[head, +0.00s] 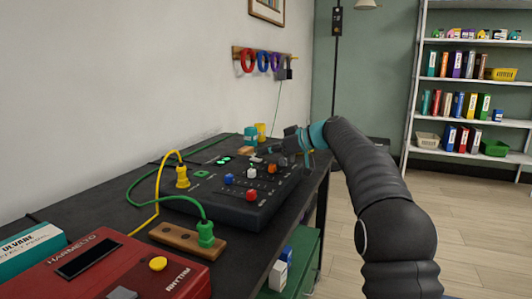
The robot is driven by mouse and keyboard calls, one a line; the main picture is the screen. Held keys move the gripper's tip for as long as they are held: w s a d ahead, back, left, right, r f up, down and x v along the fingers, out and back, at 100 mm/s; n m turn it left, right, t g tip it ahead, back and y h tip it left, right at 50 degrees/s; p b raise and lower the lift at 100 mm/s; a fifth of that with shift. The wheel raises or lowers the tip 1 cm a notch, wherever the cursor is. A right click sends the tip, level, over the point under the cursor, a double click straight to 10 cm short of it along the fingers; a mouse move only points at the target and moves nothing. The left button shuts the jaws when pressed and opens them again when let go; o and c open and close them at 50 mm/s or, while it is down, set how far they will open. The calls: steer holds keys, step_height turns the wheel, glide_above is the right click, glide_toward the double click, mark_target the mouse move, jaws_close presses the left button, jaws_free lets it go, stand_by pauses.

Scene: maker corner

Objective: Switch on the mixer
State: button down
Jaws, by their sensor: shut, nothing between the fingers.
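The mixer (222,202) is a dark sloped box on the black bench, with white, red, blue and orange knobs, a green square and small bright green spots near its far left part. A yellow plug and a green plug with cables are at its left and near side. My gripper (272,149) is shut and empty, over the far right part of the mixer. Its fingers are small and dark here, and I cannot tell whether they touch the panel. The mixer's switch cannot be clearly made out.
A red rhythm box (110,275), a teal box (30,250) and a wooden block (180,237) are nearer on the bench. Teal and yellow cups (261,132) stand beyond the mixer. Cable coils (262,61) hang on the wall. Floor at right is clear up to a shelf (410,85).

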mark_target(267, 163)
steer(key=shift+r, duration=0.25)
steer(key=r+p, duration=0.2)
steer(key=r, duration=0.1)
steer(key=r+p, duration=0.1)
steer(key=shift+s+d+r, duration=0.1)
steer(key=shift+d+r, duration=0.1)
steer(key=shift+d, duration=0.05)
steer(key=s+d, duration=0.1)
steer(key=d, duration=0.2)
steer(key=s+d+b, duration=0.1)
steer(key=d, duration=0.2)
steer(key=s+d, duration=0.1)
steer(key=d, duration=0.2)
steer(key=shift+s+d+r+b, duration=0.2)
steer(key=shift+r+b, duration=0.1)
